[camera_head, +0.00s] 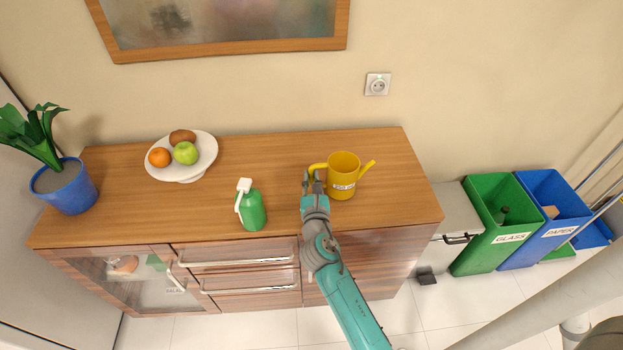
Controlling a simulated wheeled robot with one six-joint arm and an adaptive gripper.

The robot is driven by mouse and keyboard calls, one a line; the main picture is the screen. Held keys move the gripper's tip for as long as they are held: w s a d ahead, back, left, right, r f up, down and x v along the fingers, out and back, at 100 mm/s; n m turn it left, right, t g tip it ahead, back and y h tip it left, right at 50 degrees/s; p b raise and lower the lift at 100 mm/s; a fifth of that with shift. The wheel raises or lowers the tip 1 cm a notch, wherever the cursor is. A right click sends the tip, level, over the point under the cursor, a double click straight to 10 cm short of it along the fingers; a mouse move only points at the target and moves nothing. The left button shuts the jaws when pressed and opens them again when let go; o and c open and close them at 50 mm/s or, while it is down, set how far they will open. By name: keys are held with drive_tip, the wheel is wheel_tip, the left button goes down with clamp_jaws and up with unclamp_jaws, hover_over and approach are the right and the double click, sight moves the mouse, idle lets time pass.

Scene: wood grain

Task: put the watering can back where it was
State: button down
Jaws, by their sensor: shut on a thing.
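The yellow watering can (343,176) is upright on the right part of the wooden sideboard top (275,157), or very close to it; I cannot tell if its base touches. Its spout points right and its handle is on the left. My gripper (314,181) is at the left side of the can, shut on its handle. The fingers partly hide the handle. The arm reaches in from the front edge of the sideboard.
A green spray bottle (252,210) stands left of my gripper. A white fruit plate (207,160) and a blue plant pot (68,187) are further left. Green (485,233) and blue (533,223) bins stand right of the sideboard. The top right of the can is clear.

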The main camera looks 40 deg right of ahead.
drive_tip(key=c, duration=1.2)
unclamp_jaws()
drive_tip(key=shift+o, duration=0.2)
drive_tip(key=shift+r, duration=0.1)
drive_tip(key=v, duration=1.2)
